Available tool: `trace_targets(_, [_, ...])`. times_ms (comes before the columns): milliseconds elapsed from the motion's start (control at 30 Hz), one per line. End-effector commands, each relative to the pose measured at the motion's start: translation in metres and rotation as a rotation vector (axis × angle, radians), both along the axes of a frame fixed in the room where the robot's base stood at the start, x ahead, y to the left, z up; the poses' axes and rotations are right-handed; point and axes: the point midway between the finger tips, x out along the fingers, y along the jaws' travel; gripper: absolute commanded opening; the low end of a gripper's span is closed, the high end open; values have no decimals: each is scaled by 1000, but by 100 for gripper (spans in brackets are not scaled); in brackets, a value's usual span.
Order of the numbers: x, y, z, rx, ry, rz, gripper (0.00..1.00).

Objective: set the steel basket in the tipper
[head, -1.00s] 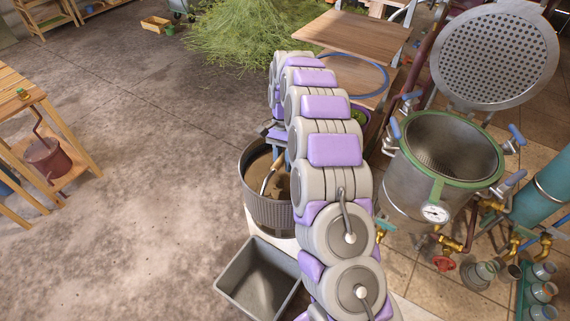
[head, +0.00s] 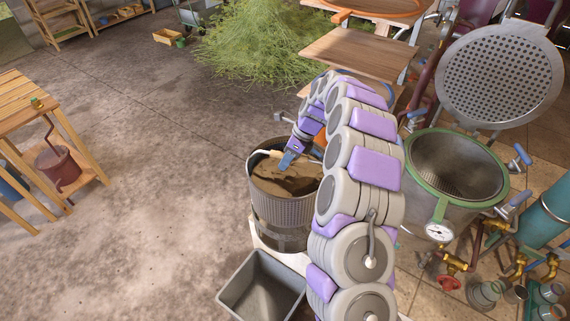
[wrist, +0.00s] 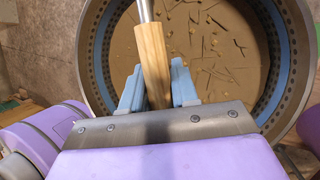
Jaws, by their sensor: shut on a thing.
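The steel basket (head: 284,211) is a round perforated metal basket with brown contents, left of my arm in the head view. Its perforated wall (wrist: 90,70) and brown inside also show in the wrist view. My gripper (head: 287,160) is over the basket's top, with its blue fingers (wrist: 157,88) shut on the wooden grip of the basket's handle (wrist: 152,50). The basket hangs upright just above, or sits in, a grey round holder on a white base (head: 262,240), which looks like the tipper; contact is not clear.
An empty grey bin (head: 262,285) stands in front of the basket. A steel still pot with a green rim (head: 455,150) and a raised perforated lid (head: 500,75) stand at right. A wooden table (head: 30,110) is far left, with clear floor between.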

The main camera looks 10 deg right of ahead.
Motion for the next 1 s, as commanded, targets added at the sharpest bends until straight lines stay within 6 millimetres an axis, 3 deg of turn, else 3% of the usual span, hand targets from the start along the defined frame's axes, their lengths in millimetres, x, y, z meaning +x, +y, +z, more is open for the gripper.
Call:
trace_targets(200, [13,-4,6,0,-4,-217,0])
trace_targets(400, [17,-6,6,0,1,-320,0])
trace_targets(1000, [19,-7,-13,0,-2,-346,0])
